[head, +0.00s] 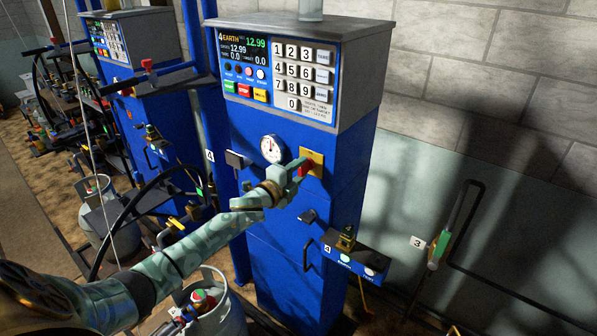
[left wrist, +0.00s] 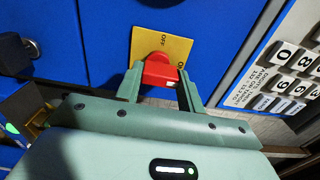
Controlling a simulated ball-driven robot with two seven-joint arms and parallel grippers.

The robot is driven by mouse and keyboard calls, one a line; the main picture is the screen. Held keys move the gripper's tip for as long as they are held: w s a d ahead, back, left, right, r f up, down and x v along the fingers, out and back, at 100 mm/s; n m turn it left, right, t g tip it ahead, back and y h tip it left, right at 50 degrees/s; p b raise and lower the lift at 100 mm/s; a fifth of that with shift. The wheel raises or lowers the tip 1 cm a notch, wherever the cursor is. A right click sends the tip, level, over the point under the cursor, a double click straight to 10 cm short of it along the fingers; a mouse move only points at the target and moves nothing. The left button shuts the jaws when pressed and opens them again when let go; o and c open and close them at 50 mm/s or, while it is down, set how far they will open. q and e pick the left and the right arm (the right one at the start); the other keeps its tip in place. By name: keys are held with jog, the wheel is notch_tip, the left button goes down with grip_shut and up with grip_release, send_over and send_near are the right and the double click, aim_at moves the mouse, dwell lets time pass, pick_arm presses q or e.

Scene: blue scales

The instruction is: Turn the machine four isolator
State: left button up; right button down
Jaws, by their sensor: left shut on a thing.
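The machine four isolator is a red knob on a yellow plate (head: 315,158), on the front of the blue cabinet (head: 275,215) marked 4. In the left wrist view the red knob (left wrist: 160,69) sits in front of the yellow plate (left wrist: 176,47), which reads OFF at its top. My left gripper (head: 301,169) reaches the knob from the left. In the left wrist view its fingers (left wrist: 158,80) are on both sides of the knob, shut on it. My right gripper is in neither view.
A round gauge (head: 272,149) is left of the isolator, below the keypad panel (head: 305,75). A small shelf (head: 357,262) with buttons juts out lower right. A gas cylinder (head: 213,306) stands below my left arm. Another blue machine (head: 150,110) stands further left.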

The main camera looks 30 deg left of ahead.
pick_arm(q)
jog(key=o, duration=1)
jog(key=shift+s, duration=0.1)
jog(key=s+a, duration=0.1)
jog(key=s, duration=1.5)
jog(key=shift+a, duration=0.1)
